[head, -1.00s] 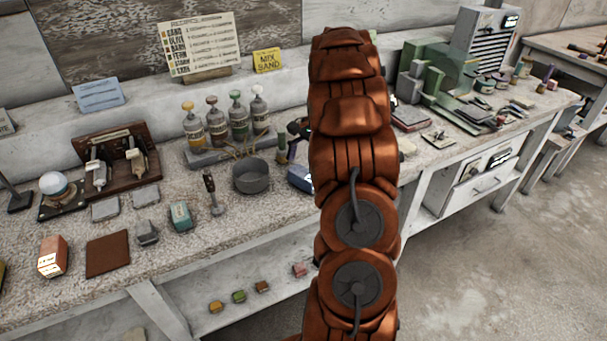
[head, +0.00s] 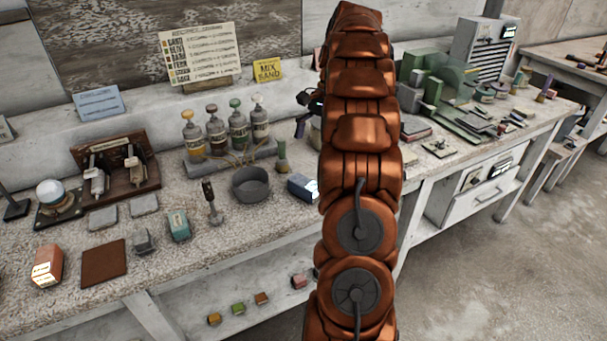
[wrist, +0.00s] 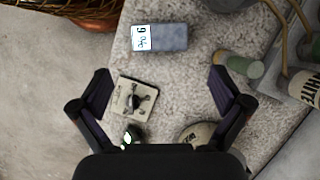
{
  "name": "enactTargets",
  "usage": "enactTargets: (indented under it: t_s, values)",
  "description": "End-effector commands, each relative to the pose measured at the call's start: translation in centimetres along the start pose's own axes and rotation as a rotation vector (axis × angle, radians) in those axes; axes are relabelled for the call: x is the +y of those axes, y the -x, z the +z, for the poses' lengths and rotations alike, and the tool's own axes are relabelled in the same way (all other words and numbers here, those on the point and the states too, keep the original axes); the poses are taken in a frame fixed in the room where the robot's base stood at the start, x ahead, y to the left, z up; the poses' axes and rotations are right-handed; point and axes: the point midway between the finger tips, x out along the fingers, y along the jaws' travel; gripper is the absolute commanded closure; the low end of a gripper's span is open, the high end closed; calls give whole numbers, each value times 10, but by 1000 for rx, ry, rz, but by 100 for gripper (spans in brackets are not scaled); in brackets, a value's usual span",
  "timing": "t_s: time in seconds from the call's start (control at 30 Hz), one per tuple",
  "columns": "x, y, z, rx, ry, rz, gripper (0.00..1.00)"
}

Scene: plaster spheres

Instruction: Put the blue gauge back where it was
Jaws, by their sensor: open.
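A blue-grey box with a white face reading a number and "%" (wrist: 160,38) lies on the bench at the top of the wrist view. It looks like the blue gauge, and in the head view it seems to be the blue block (head: 302,187) left of my arm. My gripper (wrist: 163,98) is open and empty, with the box beyond its fingertips. A square cream plate with a small metal fitting (wrist: 134,99) lies below, by the left finger. In the head view my gripper (head: 304,116) is mostly hidden behind my arm.
A grey bowl (head: 251,184), a row of bottles (head: 216,134) and a green-topped piece (head: 282,160) stand left of the box. A wooden rack (head: 120,165) is farther left. A round pale thing (wrist: 200,132) is near the right finger. Green machinery (head: 440,90) is at right.

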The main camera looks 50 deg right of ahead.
Motion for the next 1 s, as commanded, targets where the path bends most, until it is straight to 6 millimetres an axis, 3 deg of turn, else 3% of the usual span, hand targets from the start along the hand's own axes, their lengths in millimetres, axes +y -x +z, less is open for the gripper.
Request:
enactTargets:
  t_s: [0.17,0.27,0.47,0.67,1.0]
  values:
    - [-1,0,3,0,7,3,0]
    - [-4,-2,19,6,38,13,0]
    - [-12,-12,80,36,180,54,0]
    - [-6,-30,146,67,351,103,0]
    - [36,-70,243,114,663,193,0]
